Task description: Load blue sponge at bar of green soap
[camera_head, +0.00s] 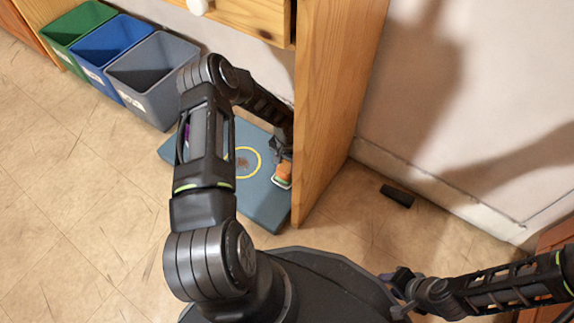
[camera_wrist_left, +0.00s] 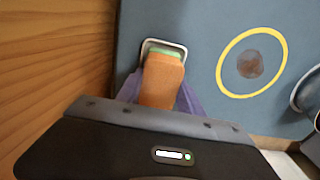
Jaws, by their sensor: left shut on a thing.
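My left gripper (camera_head: 281,152) reaches down beside the wooden panel and is shut on an orange block (camera_wrist_left: 162,82), which looks like a sponge; it also shows in the head view (camera_head: 284,171). No blue sponge shows. The block's far end is over or against a bar of green soap (camera_wrist_left: 168,53) in a pale-rimmed dish (camera_wrist_left: 152,42); I cannot tell whether they touch. The block hides most of the soap. A yellow ring (camera_wrist_left: 221,72) surrounds a brown stain (camera_wrist_left: 250,65) on the blue-grey board (camera_wrist_left: 205,25). My right gripper (camera_head: 400,292) is at the lower right, far from these things.
The wooden panel (camera_head: 335,90) stands close to the right of the board. Green (camera_head: 80,22), blue (camera_head: 115,37) and grey (camera_head: 150,65) bins stand behind at the left. A black block (camera_head: 397,196) lies on the floor at right. The floor at left is clear.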

